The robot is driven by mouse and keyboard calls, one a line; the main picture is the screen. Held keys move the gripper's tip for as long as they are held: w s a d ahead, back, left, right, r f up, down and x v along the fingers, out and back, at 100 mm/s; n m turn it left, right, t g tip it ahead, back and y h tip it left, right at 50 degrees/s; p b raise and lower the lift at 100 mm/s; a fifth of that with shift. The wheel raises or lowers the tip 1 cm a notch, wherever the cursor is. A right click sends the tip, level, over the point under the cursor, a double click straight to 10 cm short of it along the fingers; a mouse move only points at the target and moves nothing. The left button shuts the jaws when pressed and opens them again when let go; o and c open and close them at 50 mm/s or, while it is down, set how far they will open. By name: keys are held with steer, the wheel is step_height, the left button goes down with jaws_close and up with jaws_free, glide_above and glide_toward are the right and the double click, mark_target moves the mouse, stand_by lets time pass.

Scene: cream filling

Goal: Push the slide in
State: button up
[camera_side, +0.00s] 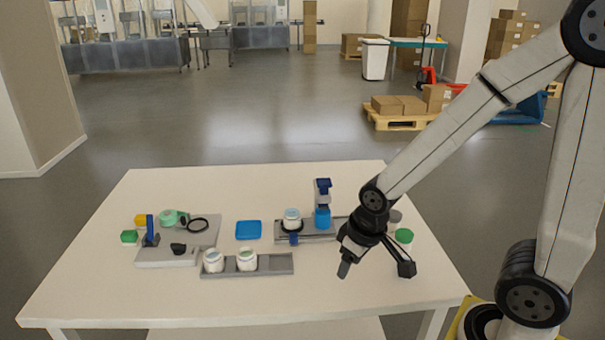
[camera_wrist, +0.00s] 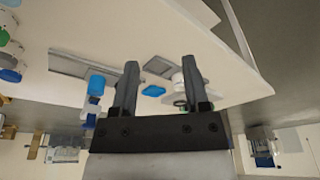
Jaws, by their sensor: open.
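In the side view, a grey rail fixture (camera_side: 333,226) lies near the middle of the table. A carriage bearing a white jar with a pale blue top (camera_side: 292,216) stands at its left end, with a dark blue knob (camera_side: 294,239) on its front side. A blue dispenser (camera_side: 322,208) on a grey post stands behind the rail, right of the jar. My gripper (camera_side: 376,270) is open and empty, right of and in front of the rail, fingers pointing down. Its arm hides the rail's right end. The wrist view also shows my open gripper (camera_wrist: 160,66).
A grey holder (camera_side: 275,264) carries two white jars (camera_side: 214,261) in front left. A blue square (camera_side: 249,230) lies between the rail and a grey clamp fixture (camera_side: 205,231). A green-topped container (camera_side: 404,237) stands close beside my wrist. The front right table is clear.

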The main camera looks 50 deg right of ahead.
steer(key=shift+o, duration=1)
steer(key=m+g, duration=0.2)
steer(key=g, duration=0.1)
glide_above(293, 235)
step_height(293, 235, down, 4)
steer(key=shift+d+f, duration=0.1)
steer(key=shift+f, duration=0.05)
steer(key=shift+f, duration=0.1)
steer(key=shift+f, duration=3.85)
steer(key=shift+c, duration=0.2)
jaws_close()
